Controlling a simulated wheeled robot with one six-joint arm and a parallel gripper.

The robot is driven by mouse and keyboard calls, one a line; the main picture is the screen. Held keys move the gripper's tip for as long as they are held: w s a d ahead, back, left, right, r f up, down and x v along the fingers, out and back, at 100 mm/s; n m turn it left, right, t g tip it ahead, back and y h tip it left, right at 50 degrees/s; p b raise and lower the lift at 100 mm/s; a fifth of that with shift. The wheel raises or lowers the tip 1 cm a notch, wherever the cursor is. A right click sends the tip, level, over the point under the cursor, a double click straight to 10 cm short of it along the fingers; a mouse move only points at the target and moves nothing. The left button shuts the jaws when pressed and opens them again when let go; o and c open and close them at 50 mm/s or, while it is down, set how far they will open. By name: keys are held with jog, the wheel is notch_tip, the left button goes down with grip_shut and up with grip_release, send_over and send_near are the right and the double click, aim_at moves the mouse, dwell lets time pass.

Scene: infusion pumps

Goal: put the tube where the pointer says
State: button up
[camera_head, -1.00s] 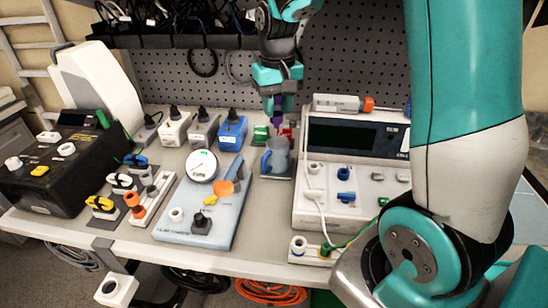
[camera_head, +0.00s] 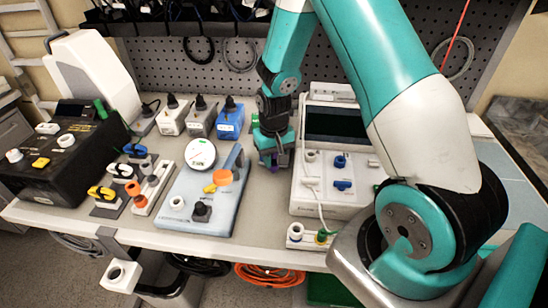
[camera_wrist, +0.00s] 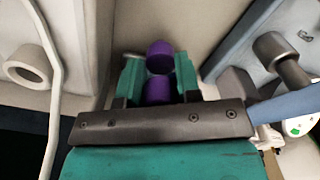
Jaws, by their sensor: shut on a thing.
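My gripper (camera_head: 274,164) is low over the table strip between the blue-grey gauge unit (camera_head: 193,222) and the white pump (camera_head: 335,208). It is shut on a purple-capped tube (camera_wrist: 158,90), and purple shows just under the jaws in the head view (camera_head: 275,169). In the wrist view a second purple rounded piece (camera_wrist: 159,56) shows just beyond the jaws; I cannot tell whether it belongs to the same tube. The round white gauge (camera_head: 201,153) faces up; its pointer is too small to read. The clear cup seen earlier is hidden behind my gripper and arm.
An orange knob (camera_head: 223,178) and a black knob (camera_head: 202,210) stand on the gauge unit. A white cable (camera_head: 321,205) runs down the pump's front. A blue box (camera_head: 231,121) stands behind. Bare tabletop (camera_head: 265,225) lies in front of my gripper.

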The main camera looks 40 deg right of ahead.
jog(key=shift+f, duration=0.35)
jog(key=shift+f, duration=0.15)
jog(key=o, duration=0.9)
